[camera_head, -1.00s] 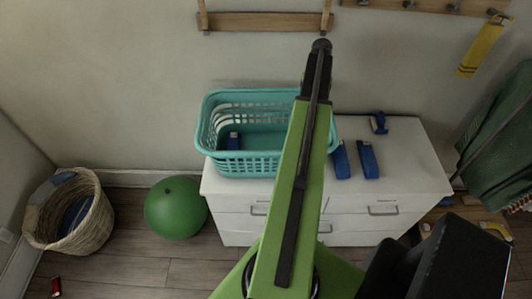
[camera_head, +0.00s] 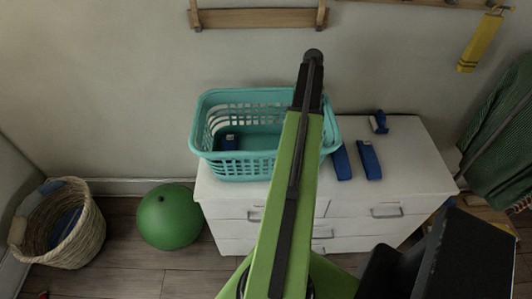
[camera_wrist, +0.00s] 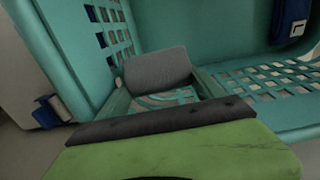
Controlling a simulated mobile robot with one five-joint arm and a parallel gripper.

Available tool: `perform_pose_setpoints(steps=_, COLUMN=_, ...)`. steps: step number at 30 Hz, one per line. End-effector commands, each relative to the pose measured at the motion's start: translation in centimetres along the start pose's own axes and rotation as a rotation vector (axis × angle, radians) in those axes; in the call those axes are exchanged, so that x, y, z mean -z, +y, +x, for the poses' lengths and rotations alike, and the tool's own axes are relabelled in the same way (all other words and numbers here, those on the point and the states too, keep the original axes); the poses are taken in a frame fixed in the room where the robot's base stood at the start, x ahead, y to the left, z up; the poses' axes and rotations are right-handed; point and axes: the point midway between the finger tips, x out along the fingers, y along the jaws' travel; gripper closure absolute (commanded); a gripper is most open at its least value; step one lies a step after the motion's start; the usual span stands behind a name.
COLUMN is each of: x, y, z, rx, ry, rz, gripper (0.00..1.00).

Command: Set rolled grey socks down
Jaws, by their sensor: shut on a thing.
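The rolled grey socks (camera_wrist: 157,68) show in the wrist view as a short grey roll. My gripper (camera_wrist: 160,88) is shut on them, with a finger at each side of the roll. Around and below them in the wrist view are the walls of the teal laundry basket (camera_wrist: 55,50). In the head view, the basket (camera_head: 240,168) stands on the white dresser, partly behind my arm. My gripper and the socks are hidden by my arm in the head view. Whether the socks touch the basket, I cannot tell.
The white dresser (camera_head: 405,165) bears several blue rolled or folded things, among them one to the right of the basket (camera_head: 369,160). Another blue thing (camera_head: 230,142) lies inside the basket. A green ball (camera_head: 170,217) and a wicker basket (camera_head: 85,235) stand on the floor at left.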

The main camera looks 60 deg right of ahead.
Motion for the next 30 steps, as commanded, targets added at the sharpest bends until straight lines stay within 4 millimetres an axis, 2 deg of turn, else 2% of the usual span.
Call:
perform_pose_setpoints(steps=6, x=-0.2, y=-5.3, z=4.0, rx=0.0, ry=0.0, rz=-0.005, gripper=0.92)
perform_pose_setpoints(steps=9, x=-0.2, y=-7.8, z=5.5, rx=0.0, ry=0.0, rz=-0.004, gripper=0.92)
perform_pose_setpoints(steps=13, x=-0.1, y=-10.2, z=6.6, rx=-0.001, ry=0.0, rz=-0.003, gripper=0.92)
perform_pose_setpoints(steps=16, x=-0.1, y=-10.9, z=6.8, rx=-0.001, ry=0.0, rz=-0.001, gripper=0.92)
perform_pose_setpoints(steps=21, x=-0.1, y=-11.1, z=6.9, rx=-0.001, ry=0.0, rz=0.001, gripper=0.92)
perform_pose_setpoints(steps=27, x=-0.1, y=-11.0, z=10.3, rx=-0.001, ry=0.0, rz=0.001, gripper=0.92)
perform_pose_setpoints(steps=30, x=-0.1, y=-11.0, z=11.1, rx=-0.001, ry=0.0, rz=0.001, gripper=0.92)
